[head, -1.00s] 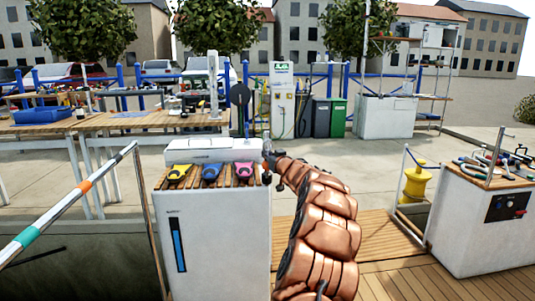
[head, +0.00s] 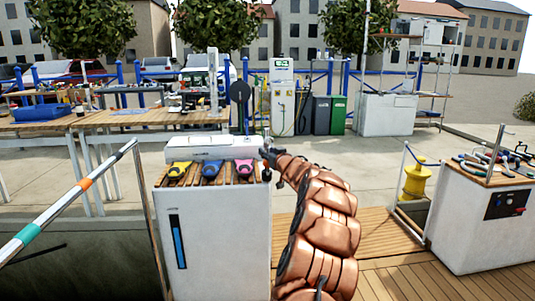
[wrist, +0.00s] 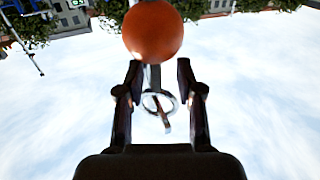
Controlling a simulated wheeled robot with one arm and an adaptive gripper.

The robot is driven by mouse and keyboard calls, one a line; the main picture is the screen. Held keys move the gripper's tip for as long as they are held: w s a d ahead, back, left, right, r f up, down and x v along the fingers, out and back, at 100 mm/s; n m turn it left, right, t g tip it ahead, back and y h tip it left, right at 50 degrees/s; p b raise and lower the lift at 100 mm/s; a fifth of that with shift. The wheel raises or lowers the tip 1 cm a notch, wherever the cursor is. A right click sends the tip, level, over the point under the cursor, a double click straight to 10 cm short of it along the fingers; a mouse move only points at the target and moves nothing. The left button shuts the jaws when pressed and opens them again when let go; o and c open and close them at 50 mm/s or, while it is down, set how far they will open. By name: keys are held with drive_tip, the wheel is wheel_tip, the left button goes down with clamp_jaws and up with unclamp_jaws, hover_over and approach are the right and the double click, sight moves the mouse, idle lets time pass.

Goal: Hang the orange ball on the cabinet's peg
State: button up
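The orange ball (wrist: 152,30) shows in the wrist view, just beyond my fingertips, with a dark strap and a metal ring (wrist: 159,102) attached. My gripper (wrist: 159,72) is open, one finger on each side of the strap, with gaps visible. A thin brownish rod (wrist: 163,115) crosses the ring; it looks like the peg, but I cannot tell whether it passes through. In the head view my gripper (head: 266,152) is at the right back corner of the white cabinet (head: 213,245). A small dark round shape hangs there, too small to identify.
Yellow, blue and pink-red handled tools (head: 212,170) lie on the cabinet's slatted top, before a white case (head: 210,148). A striped pole (head: 75,200) slants at left.

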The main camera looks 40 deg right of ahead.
drive_tip(key=shift+s, duration=0.1)
drive_tip(key=shift+s+a, duration=0.1)
drive_tip(key=shift+s, duration=0.5)
drive_tip(key=v, duration=1)
drive_tip(key=shift+s+a, duration=0.2)
drive_tip(key=shift+a, duration=0.05)
drive_tip(key=w+a+r+g+y+p, duration=0.1)
drive_tip(key=w+a+r+p, duration=0.15)
drive_tip(key=a, duration=0.25)
drive_tip(key=w+a+r+g+p, duration=0.1)
drive_tip(key=a+r+p, duration=0.3)
drive_tip(key=a, duration=0.2)
drive_tip(key=s+a+r+n+g+y+p, duration=0.1)
drive_tip(key=s+a+g+p, duration=0.2)
drive_tip(key=a, duration=0.5)
drive_tip(key=s+a+r+g+y+p, duration=0.1)
drive_tip(key=s+a+g+p, duration=0.1)
drive_tip(key=a+p, duration=0.4)
drive_tip(key=s+a+r+n+g+y+p, duration=0.1)
drive_tip(key=s+a+g+p, duration=0.3)
drive_tip(key=s+a, duration=0.4)
drive_tip(key=s+a+r+g+p, duration=0.3)
drive_tip(key=s+a+p, duration=0.3)
drive_tip(key=s, duration=1.1)
drive_tip(key=s+a+r+n+g+y+p, duration=0.1)
drive_tip(key=s+a+g+p, duration=0.4)
drive_tip(key=s+a, duration=0.6)
drive_tip(key=shift+s+r+n+y, duration=0.3)
drive_tip(key=shift+s+r, duration=0.2)
drive_tip(key=shift+s, duration=0.75)
